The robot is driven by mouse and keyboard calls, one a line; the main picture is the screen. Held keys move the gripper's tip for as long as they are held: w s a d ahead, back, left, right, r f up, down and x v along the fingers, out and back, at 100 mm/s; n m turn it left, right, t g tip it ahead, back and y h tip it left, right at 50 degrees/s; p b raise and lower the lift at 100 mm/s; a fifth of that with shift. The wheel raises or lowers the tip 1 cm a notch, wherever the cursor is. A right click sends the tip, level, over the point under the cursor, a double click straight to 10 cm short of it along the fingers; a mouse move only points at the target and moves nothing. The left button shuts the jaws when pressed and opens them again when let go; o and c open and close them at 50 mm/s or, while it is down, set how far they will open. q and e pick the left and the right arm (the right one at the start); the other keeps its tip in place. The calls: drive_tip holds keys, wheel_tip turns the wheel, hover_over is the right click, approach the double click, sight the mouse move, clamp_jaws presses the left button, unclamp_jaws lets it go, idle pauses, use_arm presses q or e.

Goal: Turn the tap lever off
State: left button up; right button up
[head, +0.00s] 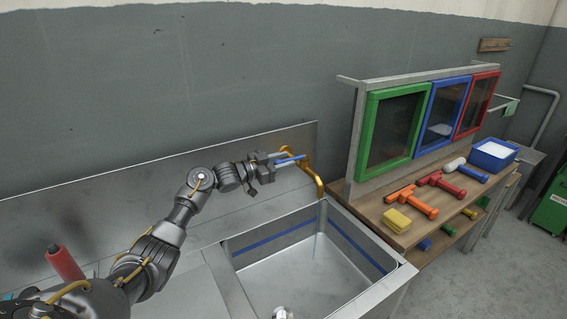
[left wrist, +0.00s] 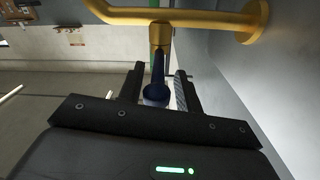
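The brass tap (head: 319,182) stands at the back right corner of the sink, its spout bending down. Its blue lever (head: 291,160) sticks out to the left from the tap. In the left wrist view the brass pipe (left wrist: 180,16) crosses the top and the blue lever (left wrist: 157,80) lies between the fingers. My left gripper (head: 272,162) is at the lever. Its fingers (left wrist: 158,88) are apart, with a gap showing on each side of the lever. My right gripper is not clearly seen.
The steel sink (head: 224,277) is below the tap. To the right, a wooden bench (head: 382,222) carries a yellow sponge (head: 397,220), several coloured tools and a blue tray (head: 494,155). Green, blue and red framed panels stand behind. A red cylinder (head: 65,263) is at left.

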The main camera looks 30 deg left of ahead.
use_arm(q)
drive_tip(key=shift+f, duration=0.15)
drive_tip(key=shift+s+a, duration=0.1)
drive_tip(key=shift+s, duration=0.1)
drive_tip(key=b+v, duration=0.3)
drive_tip(key=v, duration=0.7)
drive_tip(key=shift+a, duration=0.2)
drive_tip(key=shift+s, duration=0.15)
